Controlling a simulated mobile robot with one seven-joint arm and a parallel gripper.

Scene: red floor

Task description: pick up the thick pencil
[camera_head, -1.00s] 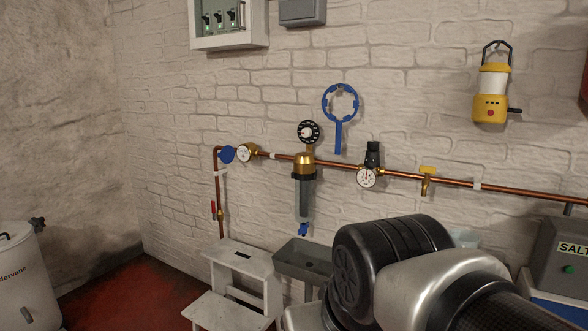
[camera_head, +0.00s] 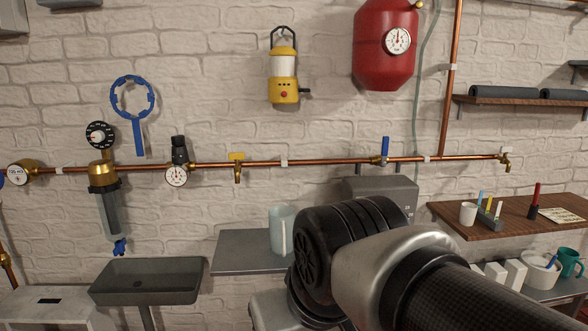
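I cannot tell for sure which thing is the thick pencil. On the brown wooden shelf (camera_head: 460,222) at the right, a grey holder (camera_head: 488,219) has a blue stick (camera_head: 480,199), a yellow stick (camera_head: 489,204) and a white stick (camera_head: 498,209) standing in it. A red stick (camera_head: 537,190) with a dark lower part stands upright farther right on that shelf. A blue stick (camera_head: 552,260) leans in a white pot (camera_head: 538,272) on the lower surface. My arm crosses the lower middle. My gripper is not in view.
A white cup (camera_head: 468,214) stands left of the holder, and a card (camera_head: 561,216) lies to its right. A teal mug (camera_head: 571,262) stands beside the pot. A clear container (camera_head: 283,230) stands on a grey counter (camera_head: 233,250). A dark basin (camera_head: 147,283) is at lower left.

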